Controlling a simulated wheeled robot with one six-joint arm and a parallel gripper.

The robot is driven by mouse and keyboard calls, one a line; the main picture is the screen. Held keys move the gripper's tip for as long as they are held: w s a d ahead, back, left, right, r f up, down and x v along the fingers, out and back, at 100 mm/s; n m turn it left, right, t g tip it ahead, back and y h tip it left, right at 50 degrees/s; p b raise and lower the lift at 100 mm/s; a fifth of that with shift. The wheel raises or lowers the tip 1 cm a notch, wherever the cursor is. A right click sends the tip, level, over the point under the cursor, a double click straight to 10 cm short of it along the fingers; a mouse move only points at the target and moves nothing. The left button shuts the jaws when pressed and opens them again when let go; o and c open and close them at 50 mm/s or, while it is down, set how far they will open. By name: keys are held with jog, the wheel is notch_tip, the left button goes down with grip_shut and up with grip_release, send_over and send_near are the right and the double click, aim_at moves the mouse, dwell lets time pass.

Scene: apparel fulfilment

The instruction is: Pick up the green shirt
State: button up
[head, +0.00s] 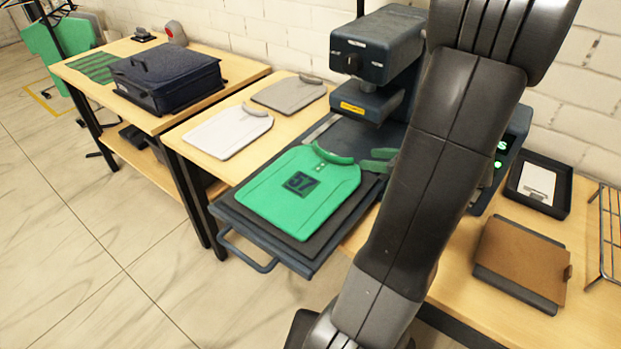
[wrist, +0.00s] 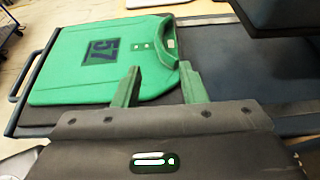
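The green shirt (head: 300,190) with a dark "57" patch lies flat on the dark platen (head: 265,239) of the press in the head view. It fills the upper left of the wrist view (wrist: 75,80), with its collar near the right finger. My gripper (wrist: 159,68) has its two green fingers spread apart over the shirt's collar-side edge, with nothing clamped between them. Whether the fingertips touch the cloth is unclear. In the head view my gripper (head: 379,160) shows just right of the collar, partly hidden behind my arm.
The press head (head: 378,45) stands behind the shirt. White (head: 228,132) and grey (head: 288,94) shirts lie on the table to the left. A navy bag (head: 167,75) sits farther left. A brown folded item (head: 522,258) and black tray (head: 540,186) are at right.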

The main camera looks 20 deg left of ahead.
aim_at(331, 155)
jog(key=x, duration=1.2)
jog(key=shift+a, duration=0.35)
grip_shut()
